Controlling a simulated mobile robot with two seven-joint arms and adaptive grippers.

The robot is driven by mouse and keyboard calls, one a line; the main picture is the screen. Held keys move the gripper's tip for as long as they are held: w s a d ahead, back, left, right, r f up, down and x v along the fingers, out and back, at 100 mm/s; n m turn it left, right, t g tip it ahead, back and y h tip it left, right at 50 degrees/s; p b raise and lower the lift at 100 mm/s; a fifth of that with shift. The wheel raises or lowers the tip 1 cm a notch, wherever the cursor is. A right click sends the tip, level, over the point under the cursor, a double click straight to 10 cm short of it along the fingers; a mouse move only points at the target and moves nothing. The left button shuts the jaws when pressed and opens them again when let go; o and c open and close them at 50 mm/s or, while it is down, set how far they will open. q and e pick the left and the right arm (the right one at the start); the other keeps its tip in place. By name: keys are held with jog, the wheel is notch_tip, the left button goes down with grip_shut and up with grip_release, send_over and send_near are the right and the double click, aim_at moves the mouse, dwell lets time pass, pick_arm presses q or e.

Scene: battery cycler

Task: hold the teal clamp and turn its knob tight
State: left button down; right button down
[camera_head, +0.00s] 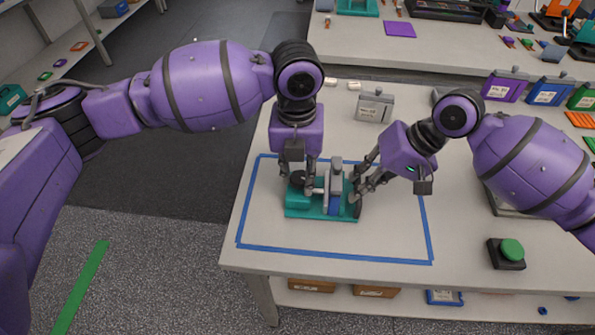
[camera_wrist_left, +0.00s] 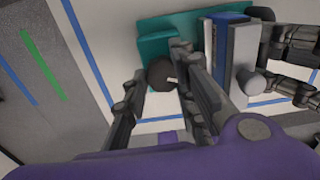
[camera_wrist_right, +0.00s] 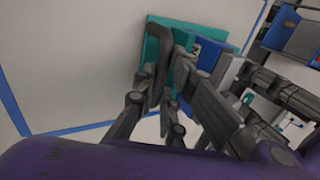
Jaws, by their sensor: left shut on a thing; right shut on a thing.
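The teal clamp (camera_head: 320,213) sits on the table inside a blue tape outline, with upright blue and grey plates on it. Its round black knob (camera_wrist_left: 160,73) shows between the fingers of my left gripper (camera_wrist_left: 157,88). In the head view, my left gripper (camera_head: 299,179) reaches down from above on the clamp's left side, shut on the knob. My right gripper (camera_head: 359,190) comes in from the right and is shut on the clamp's dark curved handle (camera_wrist_right: 162,48). The fingers partly hide the handle and the plates.
A grey labelled cell (camera_head: 374,106) stands behind the clamp. A black box with a green button (camera_head: 512,249) sits at the front right. Purple, blue and green cells stand at the back right. The blue tape (camera_head: 330,257) encloses bare table in front of the clamp.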

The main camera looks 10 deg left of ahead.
aim_at(296, 175)
pick_arm(q)
jog(key=shift+w+a+m, duration=0.15)
jog(key=shift+a+m, duration=0.2)
jog(key=shift+m, duration=0.75)
pick_arm(e)
jog(key=shift+d, duration=0.35)
pick_arm(q)
jog(key=c, duration=1.6)
grip_release()
jog(key=shift+o, duration=0.2)
jog(key=shift+d, duration=0.2)
pick_arm(e)
jog(key=shift+a, duration=0.2)
pick_arm(q)
notch_tip(296, 175, up, 12)
pick_arm(e)
jog(key=shift+s+a, duration=0.1)
jog(key=c, duration=1.7)
grip_release()
jog(key=shift+c, duration=0.2)
